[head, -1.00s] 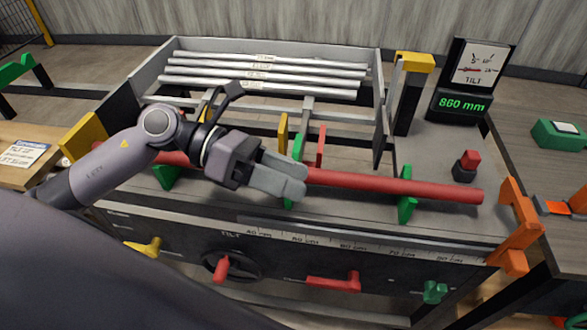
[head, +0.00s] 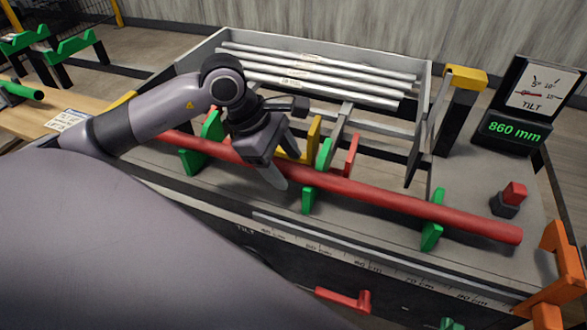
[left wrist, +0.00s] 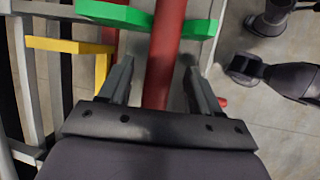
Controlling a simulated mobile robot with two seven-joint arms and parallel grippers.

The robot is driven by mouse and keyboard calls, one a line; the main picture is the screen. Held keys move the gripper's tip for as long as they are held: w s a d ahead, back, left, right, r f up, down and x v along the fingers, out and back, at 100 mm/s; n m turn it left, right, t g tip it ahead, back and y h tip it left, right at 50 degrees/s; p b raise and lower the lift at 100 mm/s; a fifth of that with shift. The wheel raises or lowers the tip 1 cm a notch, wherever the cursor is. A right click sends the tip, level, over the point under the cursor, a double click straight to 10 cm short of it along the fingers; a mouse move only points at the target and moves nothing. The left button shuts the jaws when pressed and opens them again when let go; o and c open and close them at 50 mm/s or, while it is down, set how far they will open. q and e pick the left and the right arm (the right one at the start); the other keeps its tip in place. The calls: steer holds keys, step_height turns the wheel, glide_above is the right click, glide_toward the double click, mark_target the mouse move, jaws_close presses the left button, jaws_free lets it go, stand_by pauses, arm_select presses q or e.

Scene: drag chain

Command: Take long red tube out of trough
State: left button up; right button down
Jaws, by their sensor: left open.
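The long red tube (head: 400,201) lies across several green V supports (head: 433,222) along the front of the bench, in the head view. Its left part passes behind my left arm. My left gripper (head: 283,166) is open over the tube, left of its middle, pointing down. In the left wrist view the red tube (left wrist: 165,55) runs between the two open fingers (left wrist: 154,80), with no visible grip on it. A green support (left wrist: 145,18) crosses the tube just ahead of the fingertips. My right gripper is not in view.
Several white tubes (head: 310,72) lie in the rack behind. A yellow part (head: 313,138) and a red bracket (head: 351,156) stand close behind the tube. A display reading 860 mm (head: 515,130), a red button (head: 513,194) and an orange stand (head: 560,265) are at the right.

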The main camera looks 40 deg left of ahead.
arm_select(q)
steer(key=shift+w+d+f, duration=0.15)
steer(key=shift+f, duration=0.15)
jaws_close()
steer(key=shift+r, duration=0.1)
steer(key=shift+r, duration=0.15)
